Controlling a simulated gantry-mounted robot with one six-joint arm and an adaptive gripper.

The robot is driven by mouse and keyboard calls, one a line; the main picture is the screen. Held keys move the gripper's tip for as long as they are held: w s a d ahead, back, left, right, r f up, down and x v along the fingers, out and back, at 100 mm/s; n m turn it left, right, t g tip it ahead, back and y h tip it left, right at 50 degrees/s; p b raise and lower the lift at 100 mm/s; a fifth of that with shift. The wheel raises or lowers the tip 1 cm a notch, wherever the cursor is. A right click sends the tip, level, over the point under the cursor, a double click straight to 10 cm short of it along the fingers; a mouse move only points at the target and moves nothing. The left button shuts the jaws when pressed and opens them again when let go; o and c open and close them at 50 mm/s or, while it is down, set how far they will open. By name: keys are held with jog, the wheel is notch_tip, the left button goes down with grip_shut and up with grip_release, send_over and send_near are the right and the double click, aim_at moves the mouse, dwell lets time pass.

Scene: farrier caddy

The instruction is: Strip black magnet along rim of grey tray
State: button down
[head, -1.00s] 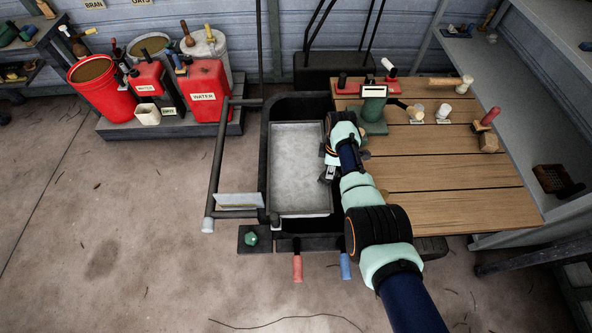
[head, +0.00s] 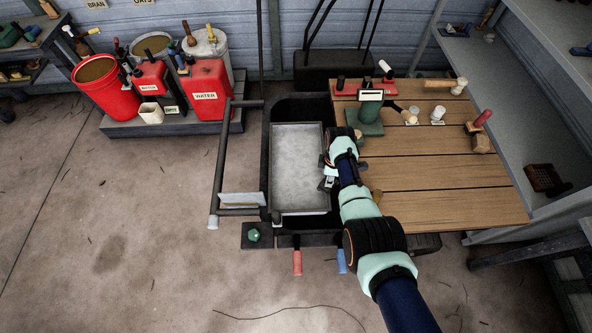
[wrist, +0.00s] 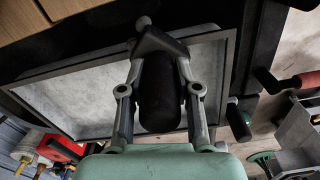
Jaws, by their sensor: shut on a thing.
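The grey tray (head: 298,165) sits in a black caddy frame, its pale inside face empty. It also fills much of the wrist view (wrist: 90,92). My gripper (head: 328,183) is at the tray's right rim, toward its near end. In the wrist view my gripper (wrist: 160,62) is shut on the black magnet (wrist: 161,95), a dark rounded block between the two fingers. The magnet overlaps the tray's rim in that view; I cannot tell whether they touch. In the head view the magnet is too small and covered to make out.
A slatted wooden table (head: 450,180) with tools lies to the right. A dark rail (head: 221,160) stands left of the tray. Red (head: 297,262) and blue (head: 342,260) handles stick out in front. The floor at left is clear.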

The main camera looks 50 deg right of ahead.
jog(key=shift+s+a+r+p, duration=0.25)
jog(key=shift+a+p, duration=0.1)
jog(key=shift+p, duration=0.5)
jog(key=p, duration=0.1)
jog(key=s+a+p, duration=0.1)
jog(key=p, duration=0.1)
jog(key=shift+s+a, duration=0.2)
jog(key=shift+a, duration=0.1)
jog(key=shift+f, duration=0.1)
jog(key=shift+f, duration=0.15)
dwell(1.2)
jog(key=shift+w+d+f+b, duration=0.1)
jog(key=shift+w+d+b, duration=0.05)
jog(key=shift+b, duration=0.4)
jog(key=d+b, duration=0.1)
jog(key=w+b, duration=0.1)
jog(key=b, duration=0.1)
jog(key=shift+w+d, duration=0.2)
jog(key=shift+d, duration=0.2)
jog(key=shift+w+d+r, duration=0.1)
jog(key=shift+r, duration=0.15)
